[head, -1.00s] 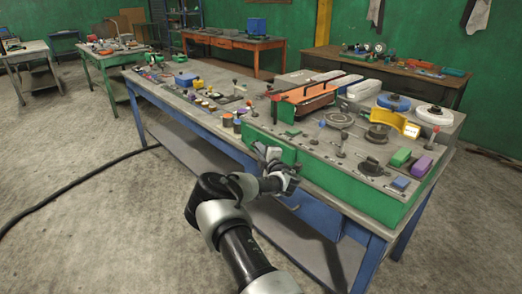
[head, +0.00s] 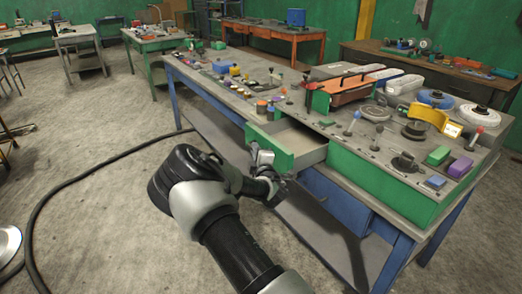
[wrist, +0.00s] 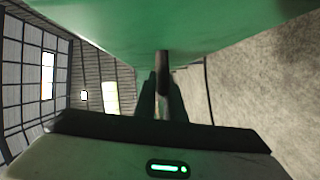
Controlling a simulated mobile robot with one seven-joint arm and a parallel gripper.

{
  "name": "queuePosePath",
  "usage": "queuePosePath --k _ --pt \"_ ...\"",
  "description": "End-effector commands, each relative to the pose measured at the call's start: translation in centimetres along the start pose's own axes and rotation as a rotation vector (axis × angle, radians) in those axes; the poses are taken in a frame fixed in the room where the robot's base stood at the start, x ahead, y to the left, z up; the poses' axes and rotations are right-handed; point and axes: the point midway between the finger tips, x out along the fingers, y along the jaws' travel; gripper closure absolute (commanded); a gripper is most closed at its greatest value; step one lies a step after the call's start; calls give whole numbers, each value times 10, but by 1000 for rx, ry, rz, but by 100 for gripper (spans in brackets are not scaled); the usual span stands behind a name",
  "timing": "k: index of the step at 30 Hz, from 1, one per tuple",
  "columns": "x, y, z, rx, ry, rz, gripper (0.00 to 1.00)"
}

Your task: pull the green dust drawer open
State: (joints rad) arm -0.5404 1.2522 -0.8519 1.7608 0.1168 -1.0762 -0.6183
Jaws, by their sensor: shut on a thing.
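The green dust drawer (head: 284,158) stands pulled out from the front of the green bench unit (head: 370,187), and its pale, empty inside shows in the head view. My gripper (head: 266,160) is at the drawer's front. In the wrist view my gripper (wrist: 162,100) is shut on a dark handle (wrist: 163,60) under the green drawer front (wrist: 180,25). In the head view the handle and the fingertips are mostly hidden by my wrist.
Levers, knobs and coloured blocks (head: 450,165) cover the bench top. An orange-topped tray (head: 345,90) sits behind the drawer. A black hose (head: 85,172) runs across the floor at left. The grey floor (head: 120,240) beside my arm is mostly clear.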

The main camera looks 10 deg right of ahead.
Motion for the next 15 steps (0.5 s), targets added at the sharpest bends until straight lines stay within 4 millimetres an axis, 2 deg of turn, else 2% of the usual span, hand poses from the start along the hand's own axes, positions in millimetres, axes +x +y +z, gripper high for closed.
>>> queuePosePath --k 8,9,11,12,15 --pt "0 0 1 1 -3 0 100" --pt "0 0 1 1 -3 0 86" --pt "0 0 1 1 -3 0 76" --pt "0 0 1 1 -3 0 72" --pt "0 0 1 0 -2 0 72"
